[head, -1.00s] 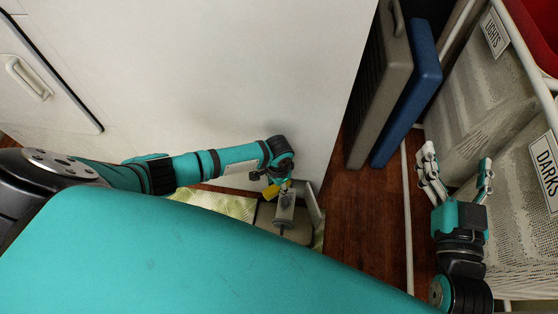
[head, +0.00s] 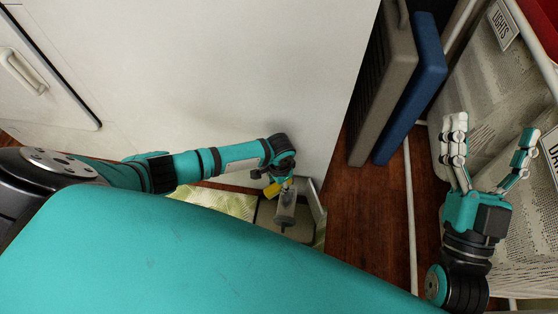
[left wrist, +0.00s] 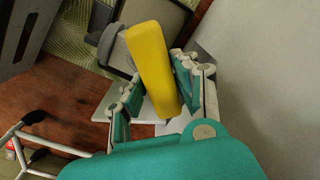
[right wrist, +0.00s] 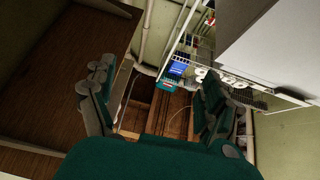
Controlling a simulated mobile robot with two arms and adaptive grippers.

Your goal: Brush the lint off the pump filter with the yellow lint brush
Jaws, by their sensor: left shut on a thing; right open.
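My left gripper (head: 282,176) is low by the foot of the white appliance, shut on the yellow lint brush (head: 273,190). In the left wrist view the brush (left wrist: 152,68) sits tilted between the fingers. The pump filter (head: 286,205), a small grey cylinder, is just below the brush in the head view. A grey rounded part (left wrist: 114,48), likely the filter, is beside the brush in the left wrist view. I cannot tell whether they touch, and no lint can be made out. My right gripper (head: 492,155) is open and empty, fingers upward, by the laundry baskets.
A white appliance (head: 230,70) fills the back. A grey tray (head: 265,222) and a patterned green cloth (head: 228,203) lie at its foot. Grey (head: 385,85) and blue (head: 412,90) folded panels stand right of it. Labelled mesh baskets (head: 485,120) stand far right. Wooden floor (head: 355,225) is clear between.

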